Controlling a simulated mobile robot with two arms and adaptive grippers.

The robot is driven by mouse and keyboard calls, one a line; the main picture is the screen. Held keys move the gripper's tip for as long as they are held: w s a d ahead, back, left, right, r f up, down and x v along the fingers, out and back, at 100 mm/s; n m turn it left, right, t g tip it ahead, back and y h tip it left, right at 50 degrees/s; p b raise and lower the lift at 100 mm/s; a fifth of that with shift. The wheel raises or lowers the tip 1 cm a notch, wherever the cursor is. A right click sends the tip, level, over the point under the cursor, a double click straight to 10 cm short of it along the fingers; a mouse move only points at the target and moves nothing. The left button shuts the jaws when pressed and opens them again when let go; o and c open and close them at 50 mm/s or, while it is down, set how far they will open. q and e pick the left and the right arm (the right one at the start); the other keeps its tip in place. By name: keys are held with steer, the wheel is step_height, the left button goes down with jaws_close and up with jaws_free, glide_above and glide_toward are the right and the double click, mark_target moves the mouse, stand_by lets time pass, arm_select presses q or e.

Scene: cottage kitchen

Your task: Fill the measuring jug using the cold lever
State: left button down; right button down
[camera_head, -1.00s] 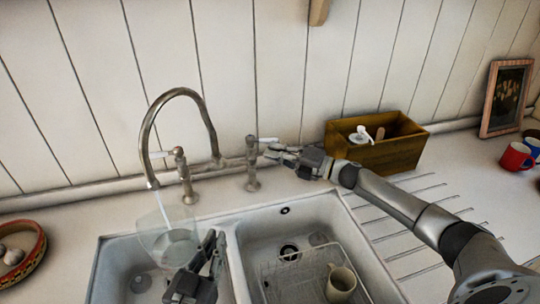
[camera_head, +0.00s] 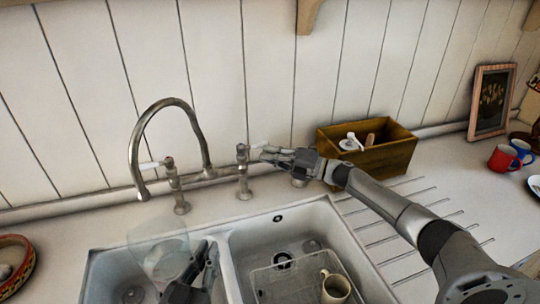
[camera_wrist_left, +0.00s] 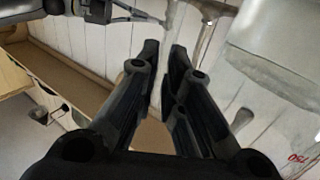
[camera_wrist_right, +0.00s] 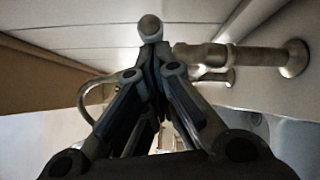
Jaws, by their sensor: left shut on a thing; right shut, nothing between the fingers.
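The clear measuring jug (camera_head: 152,258) is over the left sink basin, below the arched tap spout (camera_head: 136,155). My left gripper (camera_head: 207,262) is shut on the jug at its right side. In the left wrist view the jug (camera_wrist_left: 285,65) shows red markings, and its handle (camera_wrist_left: 168,70) lies between the fingers. The right-hand tap lever (camera_head: 258,145) has a white handle pointing right; no cold mark is legible. My right gripper (camera_head: 268,153) is shut and empty, close beside that handle; contact is unclear. The left-hand lever (camera_head: 149,165) points left. No water stream is clear now.
The right basin holds a wire rack (camera_head: 295,280) and a cream mug (camera_head: 335,288). A wooden box (camera_head: 375,158) stands behind my right forearm. A red mug (camera_head: 503,158) and a framed picture (camera_head: 490,100) are far right. A patterned bowl (camera_head: 18,268) is at left.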

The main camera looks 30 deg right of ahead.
arm_select(q)
steer(key=shift+r, duration=0.15)
arm_select(e)
steer(key=shift+d+r, duration=0.15)
arm_select(q)
steer(key=shift+w, duration=0.15)
steer(key=shift+d, duration=0.1)
arm_select(e)
steer(key=f+v, duration=0.1)
steer(key=v, duration=1)
steer(key=shift+d, duration=0.25)
